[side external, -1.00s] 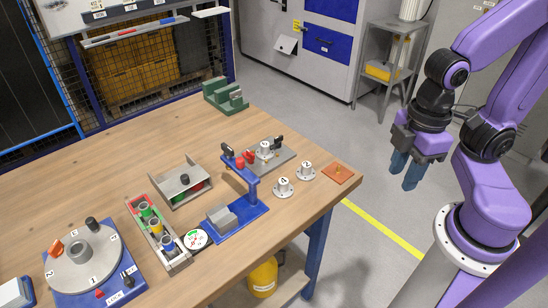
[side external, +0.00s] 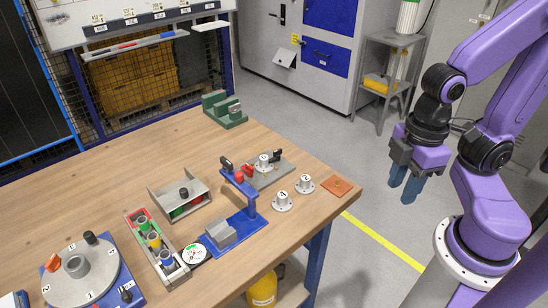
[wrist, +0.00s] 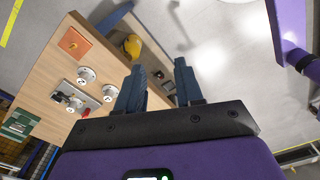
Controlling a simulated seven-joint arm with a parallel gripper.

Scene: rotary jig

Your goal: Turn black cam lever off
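My gripper (side external: 404,184) hangs in the air to the right of the table, over the floor and clear of everything. In the wrist view its two blue fingers (wrist: 160,92) stand apart with nothing between them. Several black handles show, and I cannot tell for sure which is the cam lever. A black lever (side external: 126,292) sits at the corner of the rotary jig's blue base, at the bottom left. A black handle (side external: 227,162) and another black part (side external: 275,154) stand by the grey fixture plate (side external: 283,170). Lever positions are too small to read.
The wooden table (side external: 110,165) carries a blue stand (side external: 247,226), white numbered flanged parts (side external: 282,201), a grey tray (side external: 165,201), a bin of coloured cylinders (side external: 142,215) and a green block (side external: 224,112). A grey shelf (side external: 403,42) stands behind. Floor between table and arm is clear.

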